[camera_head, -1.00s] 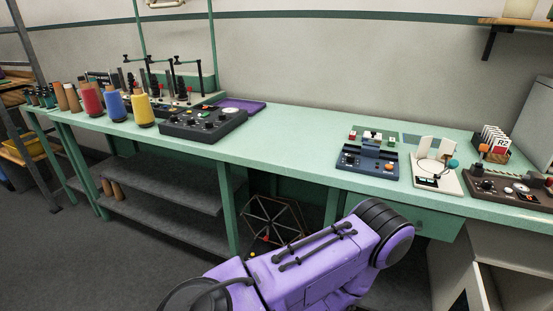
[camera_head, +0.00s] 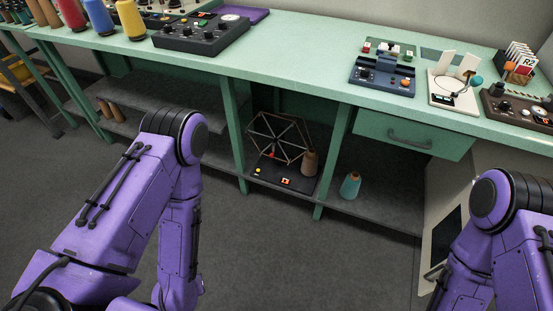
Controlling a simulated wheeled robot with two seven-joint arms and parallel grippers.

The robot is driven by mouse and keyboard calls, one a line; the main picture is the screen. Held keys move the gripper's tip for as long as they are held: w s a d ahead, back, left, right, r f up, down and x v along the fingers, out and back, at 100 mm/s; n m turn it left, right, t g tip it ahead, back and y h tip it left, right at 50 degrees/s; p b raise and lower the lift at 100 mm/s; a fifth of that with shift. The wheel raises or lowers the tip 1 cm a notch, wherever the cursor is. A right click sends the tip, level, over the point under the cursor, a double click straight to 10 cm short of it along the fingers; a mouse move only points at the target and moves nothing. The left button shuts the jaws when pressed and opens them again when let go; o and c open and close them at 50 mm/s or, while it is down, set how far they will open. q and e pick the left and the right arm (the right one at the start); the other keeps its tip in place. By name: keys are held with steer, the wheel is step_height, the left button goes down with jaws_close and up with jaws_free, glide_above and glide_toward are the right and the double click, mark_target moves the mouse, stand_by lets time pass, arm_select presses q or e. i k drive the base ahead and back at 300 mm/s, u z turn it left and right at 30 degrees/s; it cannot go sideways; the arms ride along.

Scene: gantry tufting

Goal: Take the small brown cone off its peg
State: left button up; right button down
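A small brown cone (camera_head: 309,163) stands upright at the right end of a low black winder base (camera_head: 283,177) under the bench. Any peg inside it is hidden. Two more small brown cones lie or stand on the lower left shelf, one of them here (camera_head: 118,112), partly in shadow. Larger brown cones (camera_head: 72,15) stand on the bench top at the far left, cut by the top edge. Both my arms show as purple links, but neither gripper is in view.
The green bench (camera_head: 300,75) runs across, with its drawer (camera_head: 410,138) right of the winder. A wire-frame reel (camera_head: 277,137) stands beside the brown cone. A teal cone (camera_head: 350,185) stands on the low shelf to the right. The grey floor (camera_head: 280,245) in front is clear.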

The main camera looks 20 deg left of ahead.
mark_target(309, 166)
steer(key=u, duration=0.6)
steer(key=k, duration=1.2)
steer(key=u, duration=0.7)
steer(key=i, duration=1.25)
steer(key=z, duration=0.9)
steer(key=i, duration=0.8)
steer(key=z, duration=0.9)
steer(key=i, duration=0.25)
steer(key=z, duration=0.25)
